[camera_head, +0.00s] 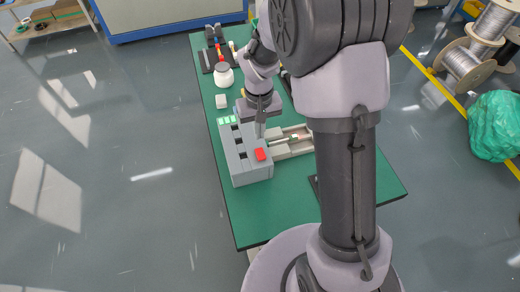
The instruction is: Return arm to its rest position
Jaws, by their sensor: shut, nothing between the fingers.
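My arm rises in front of the camera and bends over the green table (235,218). My gripper (260,132) points down above the grey machine box (240,165), close to its right side. Its fingers are small here and look shut, with nothing seen between them. I cannot tell whether the tips touch the box. A red button (260,154) sits on the box's near right top. A pale fixture (290,145) joins the box on the right and is partly hidden by my arm.
A white round jar (223,75), a small pale block (221,101) and a dark rack (212,55) stand toward the table's far end. Cable spools (480,45) and a green wrapped bundle (494,126) stand on the floor at right.

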